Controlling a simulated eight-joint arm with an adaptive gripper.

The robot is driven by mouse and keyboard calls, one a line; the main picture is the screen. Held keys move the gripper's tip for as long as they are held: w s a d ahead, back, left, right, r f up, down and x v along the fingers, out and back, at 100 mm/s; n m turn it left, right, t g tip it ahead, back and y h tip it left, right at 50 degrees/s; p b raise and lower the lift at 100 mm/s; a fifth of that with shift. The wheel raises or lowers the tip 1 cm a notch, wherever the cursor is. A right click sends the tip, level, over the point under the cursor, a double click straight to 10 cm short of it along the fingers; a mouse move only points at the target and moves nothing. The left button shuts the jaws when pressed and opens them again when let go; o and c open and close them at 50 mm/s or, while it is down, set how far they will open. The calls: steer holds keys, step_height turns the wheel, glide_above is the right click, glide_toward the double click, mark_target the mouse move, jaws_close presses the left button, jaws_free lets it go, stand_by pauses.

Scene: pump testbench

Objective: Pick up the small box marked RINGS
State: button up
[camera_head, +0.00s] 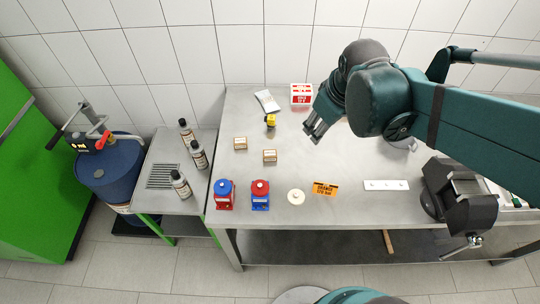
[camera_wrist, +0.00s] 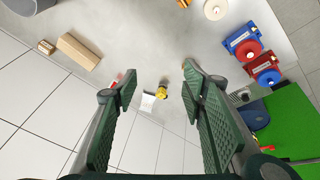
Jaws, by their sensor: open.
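Two small tan cardboard boxes stand on the steel bench in the head view. One is the left box (camera_head: 240,143); the other, a little right and nearer, is the right box (camera_head: 270,156). Their labels are too small to read, so I cannot tell which is marked RINGS. My gripper (camera_head: 313,131) is open and empty, above the bench to the right of both boxes. In the wrist view my gripper (camera_wrist: 158,82) shows its two green fingers spread wide with nothing between them. I cannot make out the two boxes there; the right finger may hide them.
A yellow-black item (camera_head: 270,121), white packet (camera_head: 267,101) and red-white box (camera_head: 301,94) lie behind. Blue-topped (camera_head: 224,194) and red-topped (camera_head: 260,194) pumps, a white disc (camera_head: 296,197) and an orange sign (camera_head: 324,189) line the front. A long tan box (camera_wrist: 78,51) lies left in the wrist view.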

steer(key=w+a+f+n+g, duration=0.2)
steer(key=w+a+f+n, duration=0.3)
steer(key=w+a+f, duration=0.15)
steer(key=n+g, duration=0.2)
steer(key=n, duration=0.4)
glide_above(270, 153)
steer(key=shift+h, duration=0.3)
step_height(270, 153, down, 11)
steer(key=shift+s+a+r, duration=0.1)
steer(key=shift+s, duration=0.05)
steer(key=shift+f, duration=0.2)
steer(key=shift+f, duration=1.25)
steer(key=shift+f, duration=0.1)
steer(key=shift+w+f, duration=0.15)
steer(key=shift+f, duration=0.65)
steer(key=shift+w+f, duration=0.1)
steer(key=shift+f, duration=1.6)
